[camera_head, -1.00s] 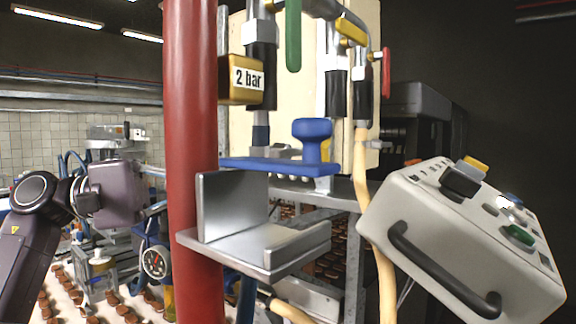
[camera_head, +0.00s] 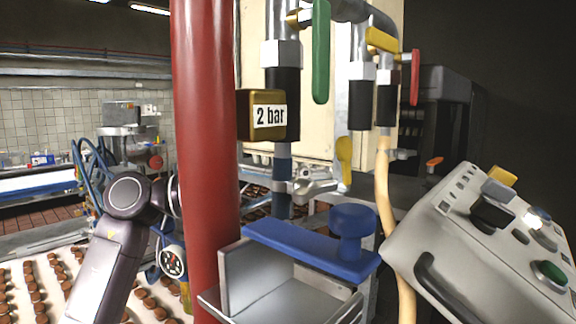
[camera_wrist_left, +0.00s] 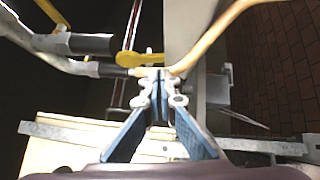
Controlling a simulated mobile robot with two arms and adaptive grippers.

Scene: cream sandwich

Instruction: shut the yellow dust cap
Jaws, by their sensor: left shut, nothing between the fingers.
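The yellow dust cap (camera_head: 344,151) hangs tilted down beside the lower end of a black coupling (camera_head: 360,104) in the head view; it looks open. In the left wrist view a yellow piece (camera_wrist_left: 139,59), seemingly the cap, lies just beyond the fingertips, next to a black coupling. My left gripper (camera_head: 332,186) reaches from behind the red post, its metal fingers close to the cap's lower end. Its fingertips (camera_wrist_left: 156,76) are together and empty in the wrist view. I cannot tell whether they touch the cap. My right gripper is not in view.
The red post (camera_head: 205,150) hides part of my left arm. A metal bracket (camera_head: 240,283) with a blue-handled piece (camera_head: 305,246) stands in front. A tan hose (camera_head: 386,195) hangs right of the cap. A grey control box (camera_head: 465,270) is at right.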

